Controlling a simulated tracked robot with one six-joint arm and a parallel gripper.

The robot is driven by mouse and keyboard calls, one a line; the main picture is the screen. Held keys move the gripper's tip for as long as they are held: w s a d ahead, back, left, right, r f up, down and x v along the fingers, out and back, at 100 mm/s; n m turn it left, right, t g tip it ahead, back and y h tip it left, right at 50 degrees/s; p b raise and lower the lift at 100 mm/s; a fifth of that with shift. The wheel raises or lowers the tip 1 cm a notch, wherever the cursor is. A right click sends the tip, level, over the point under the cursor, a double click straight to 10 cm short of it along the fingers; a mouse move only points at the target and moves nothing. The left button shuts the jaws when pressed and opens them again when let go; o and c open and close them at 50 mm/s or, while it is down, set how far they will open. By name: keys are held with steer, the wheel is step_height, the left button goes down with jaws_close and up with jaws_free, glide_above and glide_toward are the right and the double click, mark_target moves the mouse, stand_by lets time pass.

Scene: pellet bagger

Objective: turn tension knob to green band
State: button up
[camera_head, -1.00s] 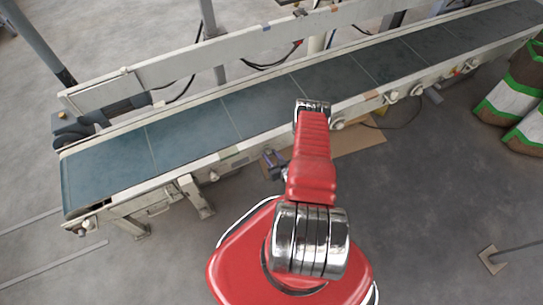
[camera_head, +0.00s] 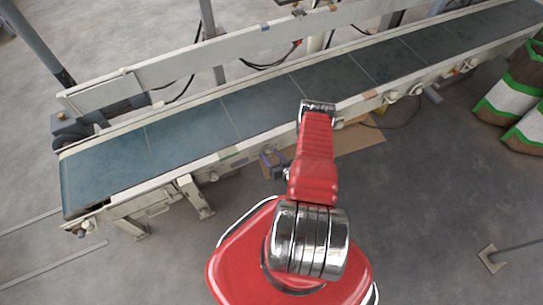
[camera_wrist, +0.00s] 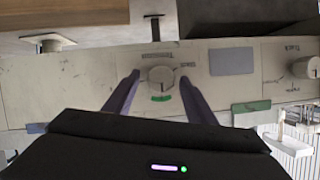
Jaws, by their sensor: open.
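The tension knob (camera_wrist: 161,75), a round pale dial, sits on the cream side panel (camera_wrist: 60,85) in the wrist view. Upside-down lettering shows around it, including a word like "Tension". A small green band (camera_wrist: 160,98) lies on the panel just below the knob in the picture. My gripper (camera_wrist: 160,77) is open, its two dark purple fingers on either side of the knob, with visible gaps. I cannot tell where the knob's pointer is aimed. In the head view my gripper (camera_head: 271,164) is small, beside the conveyor's near rail; the knob cannot be made out there.
A second knob (camera_wrist: 305,67) sits farther right on the panel, past a grey plate (camera_wrist: 231,61) and a green strip (camera_wrist: 250,106). The conveyor belt (camera_head: 190,130) runs across the head view. Striped sacks (camera_head: 515,95) stand at right; open floor (camera_head: 430,190) lies between.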

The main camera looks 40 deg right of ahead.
steer(key=v, duration=1.3)
steer(key=shift+s, duration=0.35)
steer(key=shift+a+r, duration=0.1)
stand_by(0.4)
